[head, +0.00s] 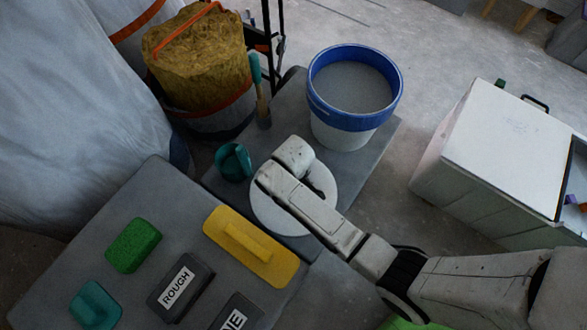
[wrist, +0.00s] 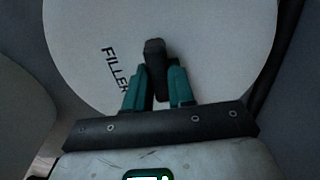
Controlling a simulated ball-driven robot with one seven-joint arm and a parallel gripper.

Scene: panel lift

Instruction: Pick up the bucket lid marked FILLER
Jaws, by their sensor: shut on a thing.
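The white round bucket lid (head: 268,216) lies under my arm's end in the head view, over the grey low platform. In the wrist view the lid (wrist: 215,50) fills most of the picture, with the word FILLER partly covered by my gripper. My gripper (wrist: 155,78) has teal fingers shut on the dark upright handle at the lid's middle. In the head view the fingers are hidden beneath my arm. I cannot tell whether the lid touches the platform.
A white bucket with a blue rim (head: 352,118) stands behind the lid. A teal cup (head: 233,162) and a teal-handled tool (head: 259,90) are at the left. A yellow float (head: 250,248) and ROUGH block (head: 180,288) lie on the near board. A white box (head: 500,150) stands right.

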